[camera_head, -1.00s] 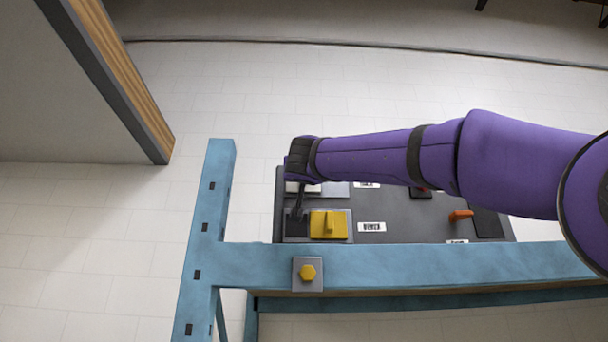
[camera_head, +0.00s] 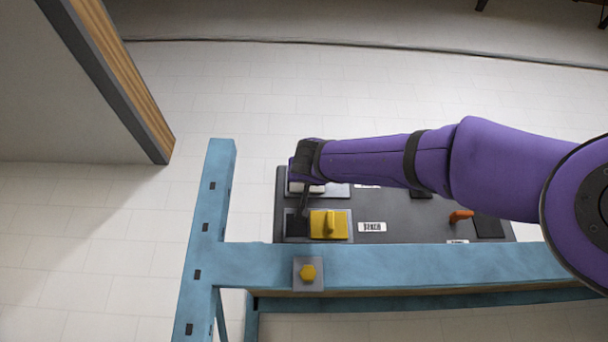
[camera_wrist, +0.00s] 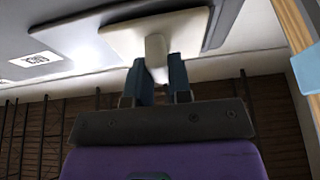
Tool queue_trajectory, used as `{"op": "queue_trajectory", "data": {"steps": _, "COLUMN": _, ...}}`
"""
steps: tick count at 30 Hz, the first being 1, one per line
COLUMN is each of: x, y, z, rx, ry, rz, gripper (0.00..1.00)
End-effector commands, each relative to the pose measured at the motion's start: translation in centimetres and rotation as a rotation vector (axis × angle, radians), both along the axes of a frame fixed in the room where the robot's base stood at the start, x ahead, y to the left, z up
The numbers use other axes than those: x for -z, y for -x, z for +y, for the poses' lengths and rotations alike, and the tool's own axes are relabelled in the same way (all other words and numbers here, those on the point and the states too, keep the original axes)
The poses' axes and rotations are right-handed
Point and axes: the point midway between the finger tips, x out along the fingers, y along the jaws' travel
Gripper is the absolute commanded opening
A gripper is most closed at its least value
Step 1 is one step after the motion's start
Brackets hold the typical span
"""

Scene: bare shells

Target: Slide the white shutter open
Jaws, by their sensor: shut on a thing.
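The white shutter (camera_wrist: 180,32) shows in the wrist view as a flat pale plate with a knob-like handle (camera_wrist: 156,50). My gripper (camera_wrist: 160,78) is shut on that handle, one finger on each side. In the head view the white shutter (camera_head: 308,188) is mostly hidden under my gripper (camera_head: 303,190), with only a pale edge showing. It sits at the upper left of the dark panel, on a grey backing plate (camera_head: 338,190).
The dark panel (camera_head: 400,208) also bears a yellow shutter (camera_head: 329,225) just below the white one, and an orange handle (camera_head: 461,215) at right. A blue frame (camera_head: 420,262) runs along the near side. A wood-edged wall (camera_head: 125,75) stands at upper left.

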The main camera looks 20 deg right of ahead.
Motion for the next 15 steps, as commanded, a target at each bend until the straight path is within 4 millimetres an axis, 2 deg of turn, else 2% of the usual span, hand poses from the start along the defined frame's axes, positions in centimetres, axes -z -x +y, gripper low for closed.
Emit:
{"op": "queue_trajectory", "data": {"steps": 1, "x": 0.0, "y": 0.4, "z": -1.3, "rx": 0.009, "ry": 0.001, "rz": -0.001, "gripper": 0.0}}
{"op": "queue_trajectory", "data": {"steps": 6, "x": 0.0, "y": 1.4, "z": -4.4, "rx": 0.009, "ry": 0.0, "rz": 0.001, "gripper": 0.0}}
{"op": "queue_trajectory", "data": {"steps": 9, "x": 0.0, "y": 1.6, "z": -5.1, "rx": 0.006, "ry": -0.001, "rz": 0.001, "gripper": 0.0}}
{"op": "queue_trajectory", "data": {"steps": 15, "x": 0.1, "y": 1.7, "z": -5.3, "rx": 0.007, "ry": -0.001, "rz": 0.002, "gripper": 0.0}}
